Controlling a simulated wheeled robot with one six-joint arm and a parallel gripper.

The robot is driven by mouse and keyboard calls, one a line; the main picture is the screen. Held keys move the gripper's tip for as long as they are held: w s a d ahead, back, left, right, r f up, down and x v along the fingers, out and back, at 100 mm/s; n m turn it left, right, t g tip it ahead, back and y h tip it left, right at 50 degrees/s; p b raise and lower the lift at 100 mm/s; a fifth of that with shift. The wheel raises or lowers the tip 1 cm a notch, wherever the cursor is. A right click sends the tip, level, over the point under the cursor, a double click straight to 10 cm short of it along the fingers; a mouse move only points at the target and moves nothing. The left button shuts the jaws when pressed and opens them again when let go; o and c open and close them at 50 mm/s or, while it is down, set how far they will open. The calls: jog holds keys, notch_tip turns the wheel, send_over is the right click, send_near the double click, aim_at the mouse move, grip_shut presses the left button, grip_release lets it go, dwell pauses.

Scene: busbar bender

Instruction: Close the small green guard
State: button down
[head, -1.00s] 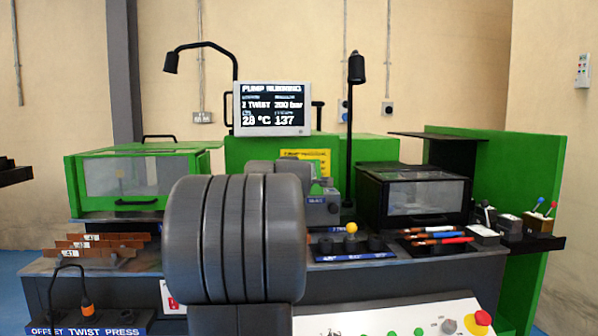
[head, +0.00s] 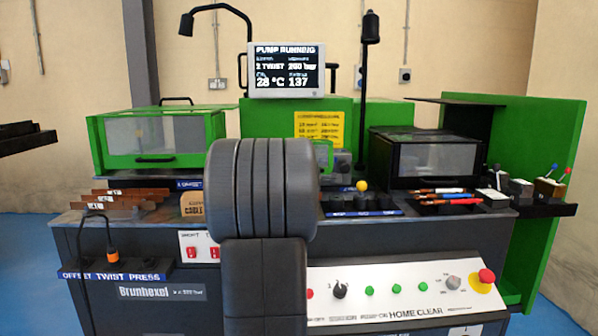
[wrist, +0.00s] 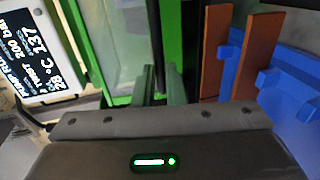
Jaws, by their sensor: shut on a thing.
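The small green guard shows in the head view as a short green-edged piece (head: 320,153) beside my arm, below the screen; my arm hides most of it. In the wrist view a clear panel with a green frame (wrist: 118,45) fills the upper middle, close to me. My gripper (wrist: 160,88) is at its edge, its fingers shut around a thin dark bar there that looks like a handle. In the head view my arm hides the gripper. How far the guard stands open cannot be told.
A larger green box with a clear window (head: 160,140) stands at left, a black guarded box (head: 425,155) at right. The lit screen (head: 285,70) is above. Copper bars (head: 125,198) lie at left. A control panel (head: 400,290) with a red stop button fronts the bench.

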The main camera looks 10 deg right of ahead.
jog(key=shift+f, duration=0.1)
jog(key=c, duration=1.5)
grip_release()
jog(key=p+v, duration=0.1)
jog(key=v, duration=1.3)
jog(key=shift+p, duration=0.4)
jog(key=b+x, duration=0.1)
jog(key=x, duration=1.3)
jog(key=shift+b, duration=0.4)
jog(key=shift+s, duration=0.1)
